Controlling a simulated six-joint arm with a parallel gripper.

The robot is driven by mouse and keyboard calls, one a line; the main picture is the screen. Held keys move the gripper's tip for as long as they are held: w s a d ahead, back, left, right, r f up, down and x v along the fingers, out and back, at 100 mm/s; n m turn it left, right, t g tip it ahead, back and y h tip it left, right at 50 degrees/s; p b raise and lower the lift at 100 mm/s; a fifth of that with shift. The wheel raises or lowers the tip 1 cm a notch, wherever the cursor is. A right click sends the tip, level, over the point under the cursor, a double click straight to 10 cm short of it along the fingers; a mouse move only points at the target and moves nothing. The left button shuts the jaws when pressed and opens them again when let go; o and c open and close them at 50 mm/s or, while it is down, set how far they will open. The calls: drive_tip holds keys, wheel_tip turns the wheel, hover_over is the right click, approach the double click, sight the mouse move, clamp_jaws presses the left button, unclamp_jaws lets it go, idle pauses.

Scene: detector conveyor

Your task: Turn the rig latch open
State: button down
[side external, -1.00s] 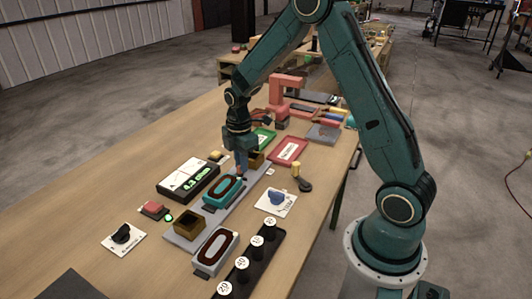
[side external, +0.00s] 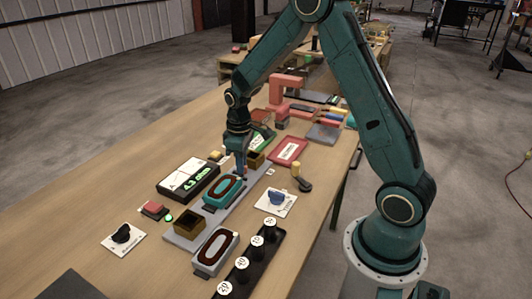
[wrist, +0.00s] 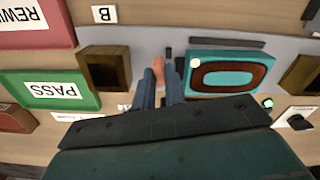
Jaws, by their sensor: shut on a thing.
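My gripper (wrist: 168,82) points down at the grey rig plate (side external: 184,237), between a teal coil unit (wrist: 225,72) and a brown open box (wrist: 106,68). In the side view my gripper (side external: 241,172) is at the far end of the teal coil unit (side external: 223,190).
A green PASS tray (wrist: 50,90) and red REWORK tray (wrist: 35,22) lie beside the rig. A meter reading 4.3 (side external: 188,181), a blue knob (side external: 276,198) and a second coil unit (side external: 215,250) stand nearby.

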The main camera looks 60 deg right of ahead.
drive_tip(key=shift+m, duration=1.4)
drive_tip(key=c, duration=1.5)
unclamp_jaws()
drive_tip(key=shift+o, duration=0.2)
wheel_tip(320, 180, up, 14)
